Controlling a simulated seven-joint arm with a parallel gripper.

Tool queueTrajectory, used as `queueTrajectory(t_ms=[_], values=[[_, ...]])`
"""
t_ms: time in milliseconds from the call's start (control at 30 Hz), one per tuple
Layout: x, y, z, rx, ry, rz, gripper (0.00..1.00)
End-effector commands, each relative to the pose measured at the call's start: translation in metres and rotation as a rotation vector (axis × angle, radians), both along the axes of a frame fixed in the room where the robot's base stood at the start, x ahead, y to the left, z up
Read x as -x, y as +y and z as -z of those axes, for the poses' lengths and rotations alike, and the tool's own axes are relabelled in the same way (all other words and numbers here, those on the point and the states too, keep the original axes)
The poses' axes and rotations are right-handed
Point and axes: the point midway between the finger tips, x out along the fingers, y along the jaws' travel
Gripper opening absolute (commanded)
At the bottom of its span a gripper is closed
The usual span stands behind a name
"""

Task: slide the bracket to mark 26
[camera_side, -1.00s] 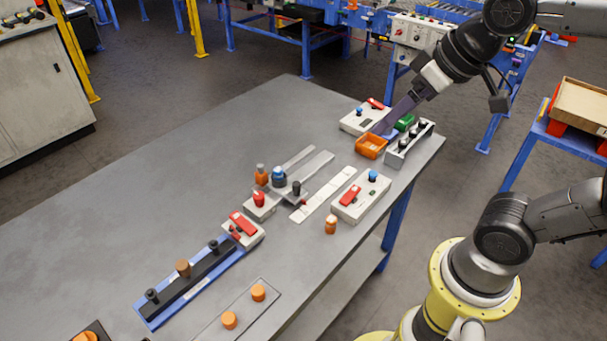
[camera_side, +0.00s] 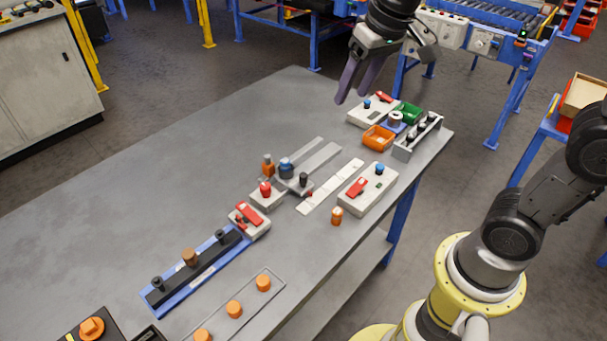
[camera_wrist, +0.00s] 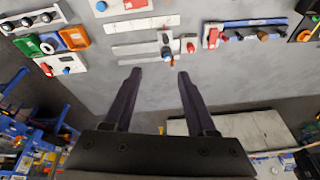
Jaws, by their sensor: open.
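The bracket (camera_side: 296,183) is a grey slider with a blue knob and a black knob, sitting on a pair of pale rails (camera_side: 318,158) near the table's middle. It also shows in the wrist view (camera_wrist: 166,40). A white scale strip (camera_side: 332,186) lies beside the rails; its marks are too small to read. My gripper (camera_side: 352,97) is open and empty, its dark fingers pointing down above the table, beyond the far end of the rails. In the wrist view my gripper (camera_wrist: 159,74) shows its two fingers apart, with bare table between them and the bracket just above the right fingertip.
A red-knobbed block (camera_side: 267,196) and an orange-topped post (camera_side: 268,166) stand close to the bracket. A control box (camera_side: 368,188) lies to the strip's right. Orange (camera_side: 378,137) and green (camera_side: 408,113) bins sit at the far right. The table's left side is clear.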

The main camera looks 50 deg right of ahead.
Motion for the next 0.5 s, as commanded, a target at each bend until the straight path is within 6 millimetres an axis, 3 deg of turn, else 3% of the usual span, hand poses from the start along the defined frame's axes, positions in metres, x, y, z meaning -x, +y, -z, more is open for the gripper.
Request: queueTrajectory(t_ms=[100,300,500], values=[[-0.039,0.005,0.022,-0.004,0.077,0.011,0.57],[-0.089,0.012,0.073,-0.001,0.197,0.015,0.57],[-0.106,0.017,0.118,0.006,0.289,0.006,0.57]])
